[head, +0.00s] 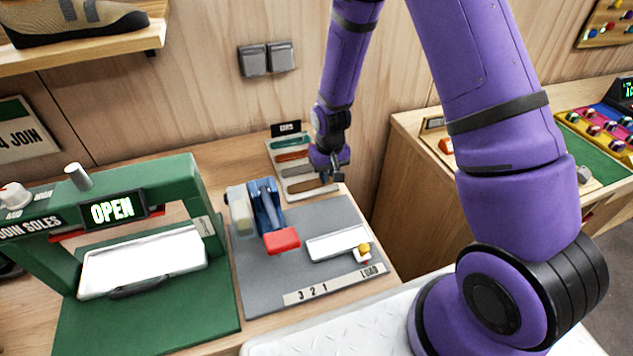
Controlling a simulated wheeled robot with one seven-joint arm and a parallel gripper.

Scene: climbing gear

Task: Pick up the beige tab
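A pale tray (271,158) at the back of the bench holds several flat coloured tabs in rows. One row holds a beige-looking tab (297,170), between an orange-red tab (292,156) and a brown tab (306,186). A teal tab (287,143) lies at the far end. My gripper (331,178) points down over the right end of the tray, close to the beige and brown tabs. The gripper is small here, and its finger gap and any contact with a tab are unclear.
A blue device with a red handle (282,241) stands on a grey mat (262,280), beside a white plate (337,243). A green press (180,180) reading OPEN stands left. Wall switches (266,58) are behind. Another bench (415,135) stands right, across a gap.

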